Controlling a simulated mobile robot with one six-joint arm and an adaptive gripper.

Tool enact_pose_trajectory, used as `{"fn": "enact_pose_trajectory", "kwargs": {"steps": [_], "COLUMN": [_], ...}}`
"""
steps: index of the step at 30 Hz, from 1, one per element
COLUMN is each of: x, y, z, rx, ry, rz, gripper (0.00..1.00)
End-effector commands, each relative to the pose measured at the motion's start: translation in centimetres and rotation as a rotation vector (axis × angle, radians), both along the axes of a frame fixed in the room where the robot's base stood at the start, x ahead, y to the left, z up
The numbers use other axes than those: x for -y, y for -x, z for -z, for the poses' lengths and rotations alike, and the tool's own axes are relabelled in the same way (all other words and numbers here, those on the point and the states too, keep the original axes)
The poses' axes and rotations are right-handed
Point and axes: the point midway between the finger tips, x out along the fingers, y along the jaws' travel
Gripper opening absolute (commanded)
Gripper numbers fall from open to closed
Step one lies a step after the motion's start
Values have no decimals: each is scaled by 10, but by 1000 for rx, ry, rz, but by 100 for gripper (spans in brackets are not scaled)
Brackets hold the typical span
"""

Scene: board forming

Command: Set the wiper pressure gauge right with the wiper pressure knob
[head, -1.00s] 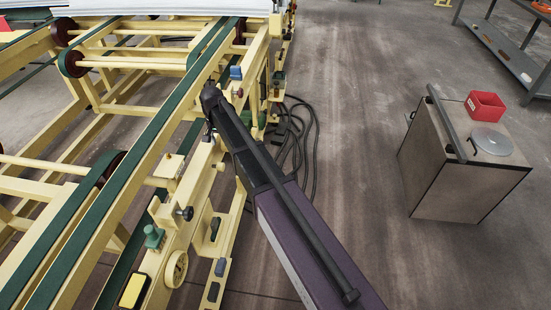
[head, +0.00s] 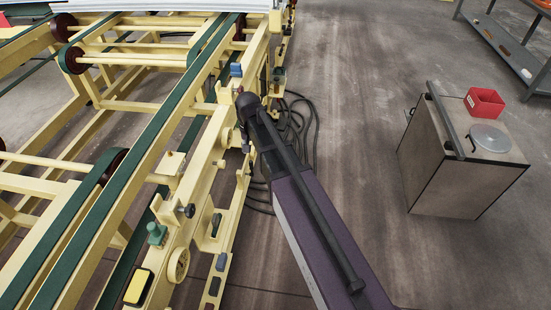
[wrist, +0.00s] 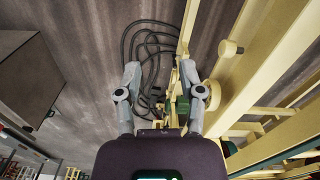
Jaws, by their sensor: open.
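I cannot tell for sure which part is the wiper pressure knob or gauge. On the cream machine rail in the head view are a round dial-like disc (head: 178,265), a black knob (head: 187,211) and a green knob (head: 157,233). No dial reading is legible. In the wrist view my gripper (wrist: 161,76) is open, its two grey fingers wide apart with nothing between them. A round cream part (wrist: 212,95) is just right of the right finger; another cream disc (wrist: 230,48) is farther up. In the head view my arm hides the gripper.
The cream machine frame with green belts (head: 110,215) fills the left. Black cables (head: 296,125) lie on the floor beside it. A brown cabinet (head: 445,165) with a red bin (head: 485,102) stands at right.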

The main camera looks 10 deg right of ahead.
Motion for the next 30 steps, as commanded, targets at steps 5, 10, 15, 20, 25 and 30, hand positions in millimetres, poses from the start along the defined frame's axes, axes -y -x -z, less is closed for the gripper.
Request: {"fn": "enact_pose_trajectory", "kwargs": {"steps": [5,10,15,20,25,30], "x": [18,33,47,58,64,67], "y": [22,40,58,71,80,82], "z": [-5,-8,-12,-14,-16,-16], "rx": [0,0,0,0,0,0], "ry": [0,0,0,0,0,0], "rz": [-22,-46,-70,-88,-102,-107], "gripper": [50,50,50,50,50,50]}}
